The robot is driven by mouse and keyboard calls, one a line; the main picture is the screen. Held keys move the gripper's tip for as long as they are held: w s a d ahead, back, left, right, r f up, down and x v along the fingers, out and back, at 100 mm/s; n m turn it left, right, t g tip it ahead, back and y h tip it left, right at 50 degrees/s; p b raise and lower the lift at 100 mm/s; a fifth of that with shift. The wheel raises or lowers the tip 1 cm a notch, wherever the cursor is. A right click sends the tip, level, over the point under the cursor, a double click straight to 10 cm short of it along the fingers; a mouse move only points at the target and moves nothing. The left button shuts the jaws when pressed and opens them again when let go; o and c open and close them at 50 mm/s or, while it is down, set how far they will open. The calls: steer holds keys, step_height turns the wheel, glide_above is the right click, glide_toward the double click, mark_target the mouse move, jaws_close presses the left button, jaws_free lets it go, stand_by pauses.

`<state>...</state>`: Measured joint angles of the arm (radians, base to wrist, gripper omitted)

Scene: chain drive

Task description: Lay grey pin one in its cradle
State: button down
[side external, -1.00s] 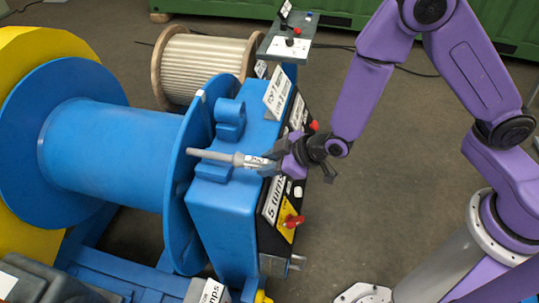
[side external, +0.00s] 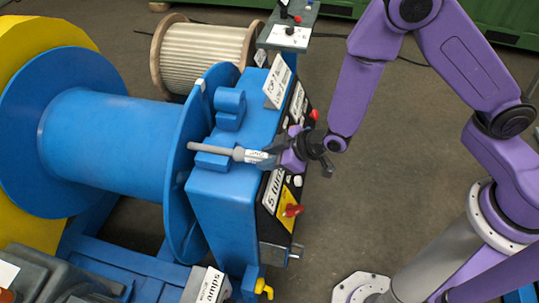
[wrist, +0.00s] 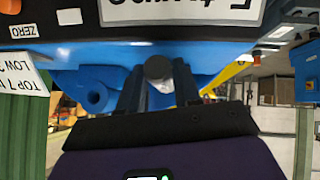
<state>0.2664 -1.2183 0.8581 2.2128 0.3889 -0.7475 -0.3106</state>
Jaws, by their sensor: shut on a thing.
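My gripper (side external: 268,158) is shut on a grey pin (side external: 212,149) with a white label near the jaws. The pin points left, roughly level, over the top of the blue machine housing (side external: 225,205). Its free end reaches toward the drum flange. A low blue block (side external: 212,161) on the housing lies directly under the pin and looks like its cradle; I cannot tell whether they touch. In the wrist view the round end of the pin (wrist: 158,68) shows between the dark fingers, with blue surface beyond. The underside of the pin is hidden.
A second blue block with a rounded top (side external: 230,108) stands behind the pin. The large blue drum (side external: 115,140) is at the left. Label plates and red knobs (side external: 292,210) line the panel under my wrist. A cable reel (side external: 200,58) stands behind.

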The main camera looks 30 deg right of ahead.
steer(key=c, duration=0.7)
jaws_free()
steer(key=shift+f, duration=0.1)
steer(key=shift+s, duration=0.1)
steer(key=s+d+r+n+g, duration=0.1)
steer(key=s+d+r+g, duration=0.3)
steer(key=s+r, duration=0.55)
steer(key=s+d+r+n+g, duration=0.1)
steer(key=s+d+r+g, duration=0.35)
steer(key=s, duration=0.75)
steer(key=s+d+r+h, duration=0.1)
steer(key=d+r+h, duration=0.1)
steer(key=d, duration=0.5)
steer(key=s+d+r+h, duration=0.2)
steer(key=d, duration=0.4)
steer(key=shift+d+r+n+t+h, duration=0.3)
steer(key=shift+d+t+h, duration=0.05)
steer(key=shift+t+h, duration=0.1)
